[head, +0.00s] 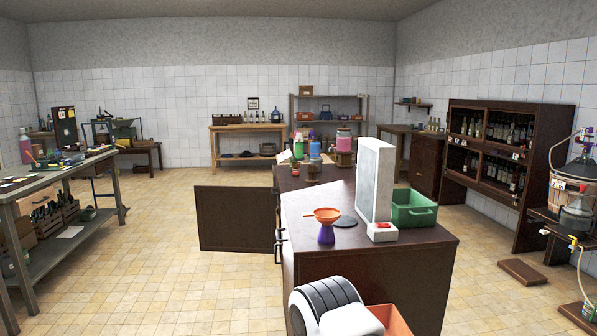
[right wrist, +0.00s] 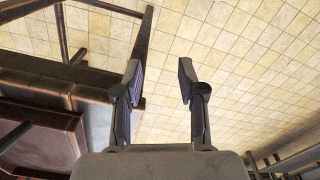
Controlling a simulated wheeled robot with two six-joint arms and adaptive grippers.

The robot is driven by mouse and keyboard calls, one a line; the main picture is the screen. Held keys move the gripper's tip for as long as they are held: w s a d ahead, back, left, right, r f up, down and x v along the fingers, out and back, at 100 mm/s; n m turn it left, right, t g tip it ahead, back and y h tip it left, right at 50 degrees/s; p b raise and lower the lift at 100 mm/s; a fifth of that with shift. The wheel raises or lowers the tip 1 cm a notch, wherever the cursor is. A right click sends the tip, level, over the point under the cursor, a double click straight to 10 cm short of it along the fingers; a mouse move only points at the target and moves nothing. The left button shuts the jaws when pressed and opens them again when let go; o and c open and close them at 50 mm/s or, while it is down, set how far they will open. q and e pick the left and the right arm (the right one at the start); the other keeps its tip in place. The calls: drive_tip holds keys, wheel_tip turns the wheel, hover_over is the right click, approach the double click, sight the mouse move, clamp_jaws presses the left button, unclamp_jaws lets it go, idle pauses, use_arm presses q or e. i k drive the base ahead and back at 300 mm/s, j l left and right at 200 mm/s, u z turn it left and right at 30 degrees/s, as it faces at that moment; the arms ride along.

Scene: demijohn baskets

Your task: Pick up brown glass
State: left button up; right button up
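I cannot tell for sure which thing is the brown glass. In the head view, a small brownish jar (head: 311,170) stands on the dark counter (head: 420,241), among coloured bottles and jars. Dark bottles (head: 504,132) also fill the wall cabinet at the right; their exact colours are too small to tell. My right gripper (right wrist: 160,76) is open and empty in the right wrist view, its two fingers apart above the tiled floor. No brown glass shows near it. My left gripper is in neither view.
On the counter are an orange and purple funnel (head: 326,225), a tall white panel-like thing (head: 375,180) and a green crate (head: 413,208). An open dark door (head: 236,218) juts left from it. A workbench (head: 37,185) stands at the left. The tiled floor between is clear.

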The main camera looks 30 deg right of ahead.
sight(296, 165)
drive_tip(key=k, duration=0.45)
drive_tip(key=i+j, duration=0.2)
drive_tip(key=i, duration=0.25)
drive_tip(key=i+j, duration=0.15)
drive_tip(key=i, duration=0.3)
drive_tip(key=i+j, duration=0.2)
drive_tip(key=i, duration=0.25)
drive_tip(key=i+j, duration=0.2)
drive_tip(key=i, duration=0.3)
drive_tip(key=i+l+z, duration=0.25)
drive_tip(key=i, duration=0.75)
drive_tip(key=i+z, duration=0.2)
drive_tip(key=i, duration=0.8)
drive_tip(key=i+j+z, duration=0.1)
drive_tip(key=i+z, duration=0.15)
drive_tip(key=i, duration=0.8)
drive_tip(key=i+j, duration=0.2)
drive_tip(key=i, duration=0.4)
drive_tip(key=i+j, duration=0.2)
drive_tip(key=i, duration=0.35)
drive_tip(key=i+j, duration=0.25)
drive_tip(key=i, duration=0.35)
drive_tip(key=i+j+u, duration=0.1)
drive_tip(key=i, duration=0.45)
drive_tip(key=i+j, duration=0.25)
drive_tip(key=i, duration=0.35)
